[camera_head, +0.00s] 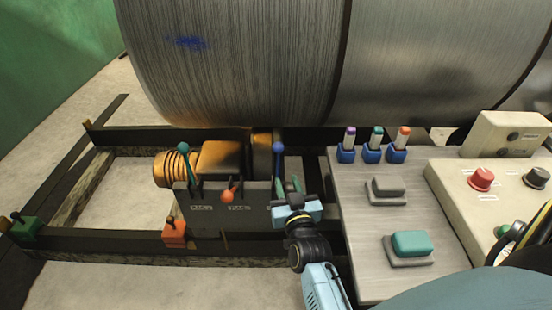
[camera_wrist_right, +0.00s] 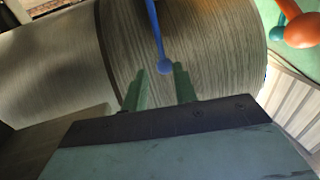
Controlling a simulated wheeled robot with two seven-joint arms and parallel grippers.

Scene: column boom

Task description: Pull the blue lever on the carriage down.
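The blue lever (camera_head: 278,160) stands upright, with a round knob on top, at the right end of the dark lever box on the carriage (camera_head: 245,215). My right gripper (camera_head: 288,183) is just in front of and below its knob, with green fingers pointing at it. In the right wrist view the fingers of my right gripper (camera_wrist_right: 159,72) are apart. The blue lever (camera_wrist_right: 157,35) appears in line with the gap between them, its knob near the fingertips. I cannot tell whether they touch. My left gripper is not in view.
A teal-knobbed lever (camera_head: 184,148) and an orange-knobbed lever (camera_head: 228,195) stand on the same box. A large metal drum (camera_head: 240,60) is behind. A grey panel (camera_head: 352,240) with blue holders (camera_head: 371,153) and a control box (camera_head: 450,190) lies to the right.

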